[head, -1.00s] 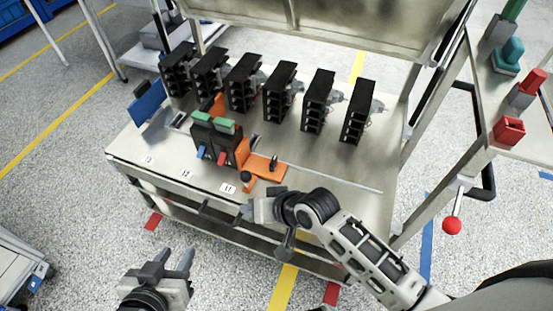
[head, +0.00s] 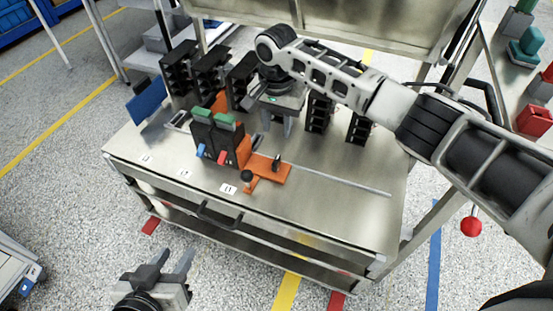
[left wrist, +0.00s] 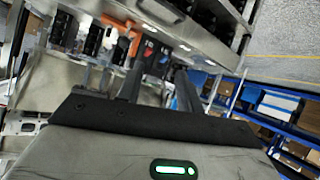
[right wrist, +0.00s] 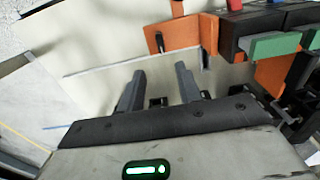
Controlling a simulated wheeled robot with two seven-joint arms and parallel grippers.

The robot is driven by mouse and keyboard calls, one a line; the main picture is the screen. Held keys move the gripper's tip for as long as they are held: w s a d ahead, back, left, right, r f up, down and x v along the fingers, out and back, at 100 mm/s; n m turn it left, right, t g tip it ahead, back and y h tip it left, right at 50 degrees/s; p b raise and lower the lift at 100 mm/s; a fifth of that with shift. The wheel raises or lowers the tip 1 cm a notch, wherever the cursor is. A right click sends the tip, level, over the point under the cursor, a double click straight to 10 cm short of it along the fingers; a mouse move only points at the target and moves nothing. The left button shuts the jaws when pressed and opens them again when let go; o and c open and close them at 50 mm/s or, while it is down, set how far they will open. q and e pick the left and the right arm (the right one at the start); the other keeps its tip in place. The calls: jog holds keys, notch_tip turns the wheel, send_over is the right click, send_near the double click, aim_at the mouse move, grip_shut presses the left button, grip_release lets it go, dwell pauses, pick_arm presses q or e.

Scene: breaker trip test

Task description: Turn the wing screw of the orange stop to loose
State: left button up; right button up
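The orange stop (head: 270,172) lies on the metal bench beside the black breakers (head: 228,145), which have green tops and a blue and a red lever. A small dark upright piece (head: 276,163) stands on its plate, and a dark round knob (head: 246,176) sits at its front; I cannot tell how the wing screw is turned. The stop also shows in the right wrist view (right wrist: 185,36). My right gripper (head: 277,128) is open and empty, pointing down above the bench behind the stop. My left gripper (head: 174,262) is open and empty, away in front of the bench.
A row of black units (head: 212,72) stands along the back of the bench; my right arm hides some. A thin rail (head: 340,183) runs right from the stop. The bench's front right is clear. A blue panel (head: 146,99) stands at the left end.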

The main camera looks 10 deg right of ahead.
aim_at(277, 160)
notch_tip(277, 160, down, 13)
jog(key=b, duration=0.2)
jog(key=shift+r+b, duration=0.2)
jog(key=shift+b, duration=0.15)
grip_shut()
